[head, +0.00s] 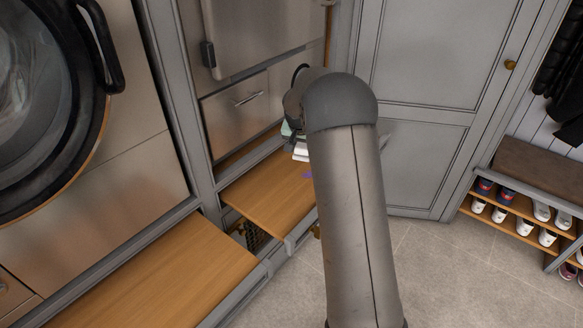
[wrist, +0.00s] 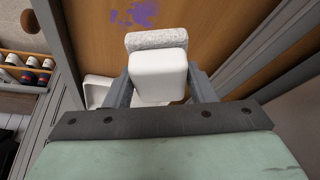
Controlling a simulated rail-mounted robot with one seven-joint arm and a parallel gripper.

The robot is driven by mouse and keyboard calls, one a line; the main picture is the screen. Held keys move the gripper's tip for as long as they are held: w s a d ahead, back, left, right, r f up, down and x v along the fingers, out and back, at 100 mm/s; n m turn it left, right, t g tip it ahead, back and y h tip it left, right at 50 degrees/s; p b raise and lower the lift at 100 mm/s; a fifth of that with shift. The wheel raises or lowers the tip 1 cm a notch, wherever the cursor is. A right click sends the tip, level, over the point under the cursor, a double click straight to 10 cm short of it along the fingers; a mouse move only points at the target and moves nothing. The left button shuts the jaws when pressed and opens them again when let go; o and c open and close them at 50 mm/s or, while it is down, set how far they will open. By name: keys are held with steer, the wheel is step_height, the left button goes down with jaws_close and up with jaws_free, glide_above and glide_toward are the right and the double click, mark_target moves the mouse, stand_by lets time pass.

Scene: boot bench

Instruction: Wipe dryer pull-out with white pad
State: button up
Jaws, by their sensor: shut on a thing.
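The white pad (wrist: 158,72), a smooth block with a rough, textured face, is between the fingers of my gripper (wrist: 161,88), which is shut on it. The wooden pull-out (head: 258,197) extends beneath my arm in the head view; its board also fills the upper wrist view (wrist: 205,22). A purple stain (wrist: 136,14) lies on the board ahead of the pad, apart from it in the picture. A bit of the stain shows in the head view (head: 308,175). I cannot tell whether the pad touches the board. My arm hides most of the gripper in the head view.
A white dish-like object (wrist: 98,91) is beside the left finger. A second wooden pull-out (head: 155,278) is at front left, below a round-doored machine (head: 150,165). A shoe rack (head: 520,212) stands at right. The tiled floor (head: 440,270) is clear.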

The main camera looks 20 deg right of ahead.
mark_target(305, 169)
steer(key=shift+d, duration=0.25)
steer(key=shift+f, duration=0.2)
steer(key=shift+w+f+b, duration=0.1)
steer(key=shift+f+b, duration=1.85)
steer(key=shift+f, duration=1.35)
steer(key=shift+d+f, duration=0.1)
steer(key=shift+f, duration=0.5)
steer(key=shift+s+d, duration=0.6)
steer(key=shift+s, duration=0.4)
steer(key=shift+s+d, duration=0.65)
steer(key=shift+s, duration=0.4)
steer(key=shift+s+d, duration=0.6)
steer(key=shift+s, duration=0.4)
steer(key=shift+c, duration=0.4)
steer(key=shift+w+a, duration=0.65)
steer(key=shift+w, duration=0.4)
steer(key=shift+w+a, duration=0.7)
steer(key=shift+w, duration=0.35)
steer(key=shift+w+a, duration=0.65)
steer(key=shift+w, duration=0.4)
step_height(305, 169, up, 4)
steer(key=shift+s+f+p, duration=0.1)
steer(key=shift+s+p, duration=0.05)
steer(key=shift+p, duration=0.7)
steer(key=shift+r+p, duration=1.25)
steer(key=shift+r, duration=1.05)
